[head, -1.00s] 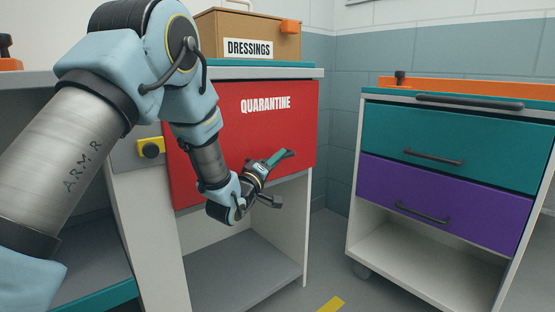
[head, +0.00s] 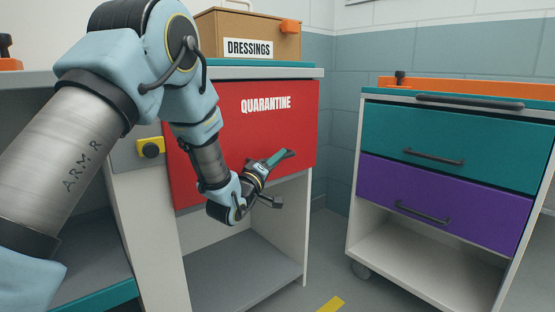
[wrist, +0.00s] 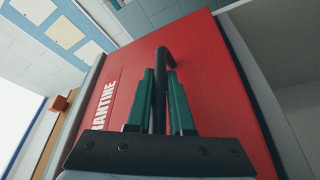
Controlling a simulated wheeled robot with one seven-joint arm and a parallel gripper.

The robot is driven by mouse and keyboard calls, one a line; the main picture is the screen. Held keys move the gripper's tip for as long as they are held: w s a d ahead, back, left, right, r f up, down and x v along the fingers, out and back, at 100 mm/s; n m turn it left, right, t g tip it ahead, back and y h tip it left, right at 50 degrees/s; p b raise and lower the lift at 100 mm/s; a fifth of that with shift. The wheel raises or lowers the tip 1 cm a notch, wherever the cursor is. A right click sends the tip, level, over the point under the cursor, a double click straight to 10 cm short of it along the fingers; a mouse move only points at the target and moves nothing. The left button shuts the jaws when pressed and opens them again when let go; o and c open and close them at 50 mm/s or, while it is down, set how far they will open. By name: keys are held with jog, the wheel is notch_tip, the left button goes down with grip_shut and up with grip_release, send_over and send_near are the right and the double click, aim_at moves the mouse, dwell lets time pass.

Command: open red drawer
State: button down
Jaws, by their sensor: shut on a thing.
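The red drawer (head: 215,135), marked QUARANTINE, sits under the counter left of centre in the head view. Its red front also fills much of the wrist view (wrist: 215,80). A dark bar handle (wrist: 162,58) stands out from that front. My gripper (wrist: 161,76) is shut on the handle, with one teal finger on each side of the bar. In the head view my gripper (head: 280,158) is in front of the drawer's lower right part, and the handle is hidden there. I see no clear gap behind the drawer front.
A brown DRESSINGS box (head: 280,43) stands on the counter above. A yellow fitting (head: 150,148) is left of the drawer. At right stands a wheeled cart with a teal drawer (head: 480,150) and a purple drawer (head: 470,220). Floor shows between counter and cart.

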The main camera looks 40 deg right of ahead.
jog(key=s+a+b, duration=0.1)
jog(key=s+b, duration=0.2)
jog(key=s, duration=2.1)
jog(key=shift+a, duration=0.25)
jog(key=c, duration=0.8)
grip_release()
jog(key=shift+w, duration=0.1)
jog(key=v, duration=1)
jog(key=shift+a+f+p, duration=0.15)
jog(key=shift+a+p, duration=0.2)
jog(key=shift+p, duration=0.05)
jog(key=shift+s+a, duration=0.1)
jog(key=shift+s, duration=0.1)
